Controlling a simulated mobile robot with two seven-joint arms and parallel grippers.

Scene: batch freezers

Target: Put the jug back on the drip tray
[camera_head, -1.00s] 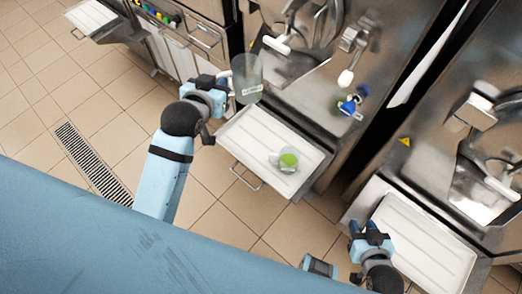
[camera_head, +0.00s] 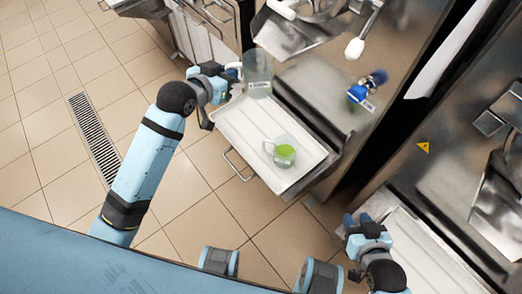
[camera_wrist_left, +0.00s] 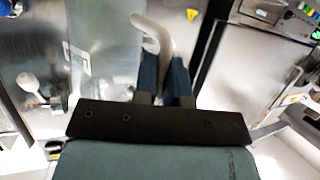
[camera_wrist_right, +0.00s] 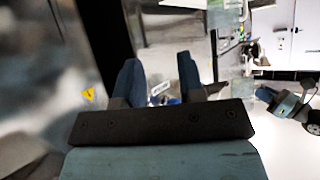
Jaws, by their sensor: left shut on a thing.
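A tall clear jug (camera_head: 258,74) hangs upright beyond the upper edge of the white drip tray (camera_head: 230,120) in the head view. My left gripper (camera_head: 234,72) is shut on its handle, at the jug's left side. In the left wrist view the pale handle (camera_wrist_left: 150,33) runs between the fingers (camera_wrist_left: 163,70), and part of the jug's body shows at left. A smaller clear jug (camera_head: 279,147) with something green stands on the drip tray. My right gripper (camera_head: 362,222) is empty and open over the tray at right; its fingers (camera_wrist_right: 158,75) stand apart in the right wrist view.
The steel freezer front (camera_head: 322,88) rises behind the drip tray, with a blue-and-white part (camera_head: 362,92) and a white-knobbed lever (camera_head: 355,48). A second white tray (camera_head: 425,255) lies at lower right. The drip tray's bare surface surrounds the small jug.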

